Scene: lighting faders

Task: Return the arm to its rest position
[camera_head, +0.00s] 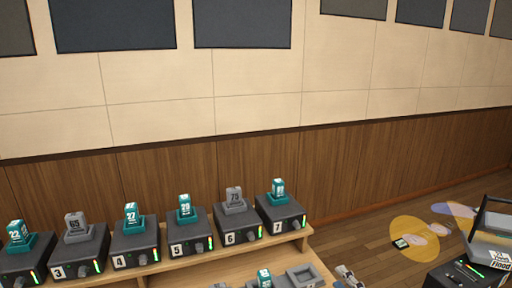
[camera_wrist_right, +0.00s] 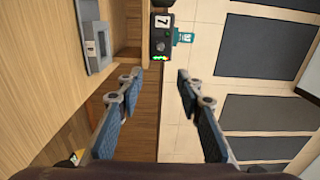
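My right gripper (camera_head: 348,276) shows only in part at the bottom edge of the head view, just right of the wooden bench (camera_head: 318,262). In the right wrist view my right gripper (camera_wrist_right: 159,82) is open, its two blue-padded fingers apart with nothing between them. Beyond the fingertips is the black fader box marked 7 (camera_wrist_right: 161,40), with its teal numbered block (camera_wrist_right: 184,37); the fingers look clear of it. In the head view box 7 (camera_head: 281,222) stands at the right end of a row. My left gripper is in neither view.
Several numbered black boxes, such as box 6 (camera_head: 238,226), line the bench's upper step with teal or grey blocks on them. A grey holder (camera_head: 302,277) sits on the lower step. A black console (camera_head: 462,274) stands at right. Wooden floor (camera_head: 365,235) lies open between.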

